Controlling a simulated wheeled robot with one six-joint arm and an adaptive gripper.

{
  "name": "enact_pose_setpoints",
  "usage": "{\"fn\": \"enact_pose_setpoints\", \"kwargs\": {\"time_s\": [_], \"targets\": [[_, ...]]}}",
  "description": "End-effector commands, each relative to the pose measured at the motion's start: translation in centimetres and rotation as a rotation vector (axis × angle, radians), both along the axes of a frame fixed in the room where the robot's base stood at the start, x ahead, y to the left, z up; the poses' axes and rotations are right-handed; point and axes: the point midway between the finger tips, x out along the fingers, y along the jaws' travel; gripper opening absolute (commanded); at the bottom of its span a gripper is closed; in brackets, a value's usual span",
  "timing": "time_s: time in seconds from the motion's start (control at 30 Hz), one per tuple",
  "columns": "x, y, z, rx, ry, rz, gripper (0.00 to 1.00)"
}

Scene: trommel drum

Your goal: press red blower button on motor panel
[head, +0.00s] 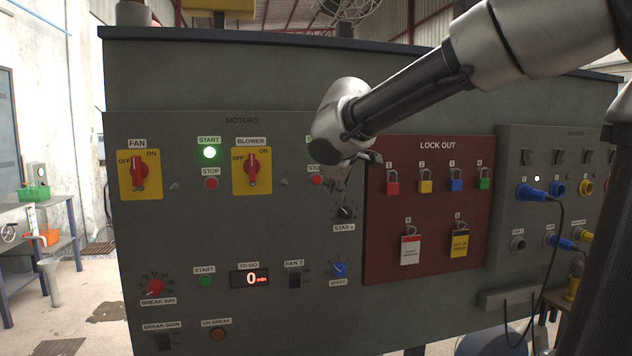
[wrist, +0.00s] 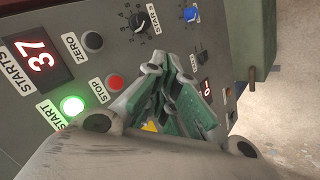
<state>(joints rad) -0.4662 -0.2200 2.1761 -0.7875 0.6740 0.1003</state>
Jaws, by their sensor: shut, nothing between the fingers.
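The red blower STOP button (head: 317,180) is on the grey motors panel (head: 180,235), right of the yellow-and-red BLOWER switch (head: 252,168). In the wrist view the red button (wrist: 115,82) is fully visible, left of my fingers, beside the lit green START button (wrist: 72,106). My gripper (head: 343,177) is shut and empty, just right of the red button in the head view. It also shows in the wrist view (wrist: 163,68), its green-padded fingers together. I cannot tell how far the fingertips are from the panel. In the head view my wrist hides most of the blower START.
A black knob (head: 345,212) sits just below my gripper. The dark red LOCK OUT board (head: 385,235) with several padlocks is to the right. The FAN switch (head: 139,172) and another red STOP button (head: 211,183) are to the left. A ZERO button (wrist: 92,41) is near.

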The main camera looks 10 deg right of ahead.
Motion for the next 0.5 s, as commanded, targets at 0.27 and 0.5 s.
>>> {"fn": "enact_pose_setpoints", "kwargs": {"time_s": [0.27, 0.5], "targets": [[1.0, 0.0, -0.1, -0.001, 0.002, -0.001, 0.0], [4.4, -0.1, -0.1, 0.0, 0.003, -0.002, 0.0]]}}
